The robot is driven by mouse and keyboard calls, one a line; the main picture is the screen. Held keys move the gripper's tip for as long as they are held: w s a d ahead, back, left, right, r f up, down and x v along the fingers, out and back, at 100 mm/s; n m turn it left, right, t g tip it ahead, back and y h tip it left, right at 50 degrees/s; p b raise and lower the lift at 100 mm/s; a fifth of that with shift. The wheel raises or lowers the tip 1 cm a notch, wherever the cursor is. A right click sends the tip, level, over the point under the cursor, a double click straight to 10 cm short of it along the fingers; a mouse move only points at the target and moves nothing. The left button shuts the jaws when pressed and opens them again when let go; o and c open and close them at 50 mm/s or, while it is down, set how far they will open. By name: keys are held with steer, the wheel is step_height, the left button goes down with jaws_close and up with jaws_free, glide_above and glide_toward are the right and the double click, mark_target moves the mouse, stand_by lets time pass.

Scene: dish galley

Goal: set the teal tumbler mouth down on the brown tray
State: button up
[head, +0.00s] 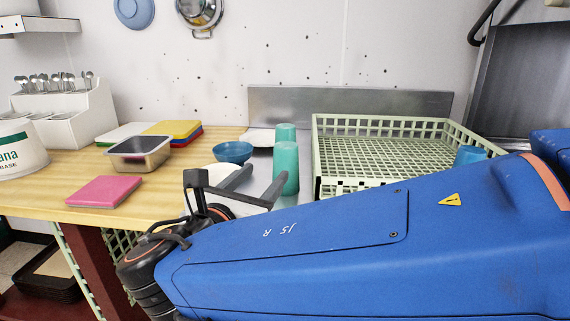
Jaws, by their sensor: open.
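Two teal tumblers stand upright, one behind the other, at the middle of the counter in the head view: a nearer one (287,163) and a farther one (285,132). I cannot tell whether either is mouth up or mouth down. My gripper (264,178) is open, with its fingers pointing toward the nearer tumbler. One fingertip overlaps that tumbler's lower left edge in the picture; contact is unclear. Dark brown trays (52,285) are stacked low at the left, below the counter. No brown tray shows on the counter; my arm hides part of it.
A pale green rack (380,122) with a blue cup (470,155) stands at the right. A blue bowl (232,152), white plates, a steel pan (138,153) and a pink board (104,191) are on the counter. A cutlery holder (66,118) stands at the left.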

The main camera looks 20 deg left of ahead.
mark_target(292, 146)
steer(key=w, duration=1.7)
steer(key=shift+w+d, duration=0.2)
steer(key=shift+d, duration=0.1)
steer(key=shift+c, duration=0.4)
steer(key=c, duration=0.7)
steer(key=shift+c, duration=0.2)
step_height(292, 146, up, 10)
